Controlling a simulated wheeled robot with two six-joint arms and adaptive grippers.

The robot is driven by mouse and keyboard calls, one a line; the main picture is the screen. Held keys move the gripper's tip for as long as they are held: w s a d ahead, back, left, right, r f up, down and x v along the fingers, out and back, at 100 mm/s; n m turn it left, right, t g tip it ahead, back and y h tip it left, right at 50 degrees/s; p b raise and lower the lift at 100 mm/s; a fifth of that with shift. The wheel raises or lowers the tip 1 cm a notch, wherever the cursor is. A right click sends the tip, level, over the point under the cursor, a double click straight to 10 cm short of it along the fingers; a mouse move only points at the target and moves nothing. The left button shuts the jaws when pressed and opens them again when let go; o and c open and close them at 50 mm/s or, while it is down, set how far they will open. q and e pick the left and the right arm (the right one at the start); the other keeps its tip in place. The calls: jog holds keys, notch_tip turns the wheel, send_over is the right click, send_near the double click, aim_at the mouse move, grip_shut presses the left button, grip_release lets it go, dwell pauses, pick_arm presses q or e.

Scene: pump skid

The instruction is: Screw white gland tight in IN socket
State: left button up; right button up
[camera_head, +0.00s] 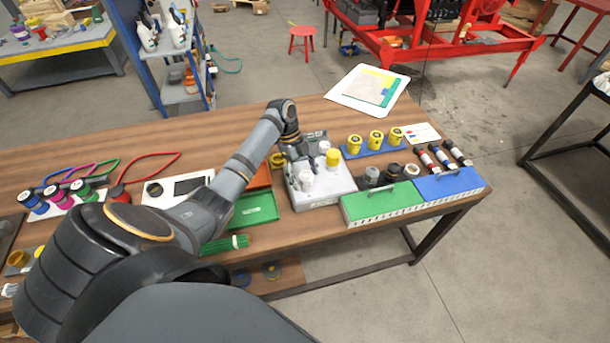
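A light grey block (335,187) stands on the wooden bench and bears a white cylindrical part (306,179), another white part (324,148) and a yellow-capped part (333,157). I cannot tell which white part is the gland. No IN marking is readable, and the socket cannot be made out. My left gripper (299,154) points down over the block's back left, close to the white parts. Its fingers are dark and small here, so I cannot tell whether they are open or hold anything. My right gripper is not in view.
Dark fittings and a white ring (412,170) stand right of the block, with yellow spools (376,139) behind. A green box (383,204) and blue box (449,184) line the front edge. A green tray (254,208) lies left. Bare bench shows at back left.

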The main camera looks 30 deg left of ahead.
pick_arm(q)
jog(key=shift+w, duration=0.1)
dwell(0.3)
jog(key=n+p, duration=0.1)
jog(key=p, duration=0.1)
jog(key=n+t+p, duration=0.1)
jog(key=n+p, duration=0.1)
jog(key=p, duration=0.1)
jog(key=shift+r, duration=0.35)
jog(key=shift+f+n+t+p, duration=0.15)
jog(key=shift+n+t+p, duration=0.15)
jog(key=shift+n+p, duration=0.45)
jog(key=shift+f, duration=0.15)
jog(key=n+p, duration=0.2)
jog(key=n+t+p, duration=0.1)
jog(key=p, duration=0.1)
jog(key=shift+r+n+y, duration=0.3)
jog(key=shift+n, duration=0.05)
jog(key=shift+f+n+t+p, duration=0.2)
jog(key=shift+n+t+p, duration=0.25)
jog(key=shift+p, duration=0.2)
jog(key=shift+f, duration=0.15)
jog(key=shift+c, duration=0.3)
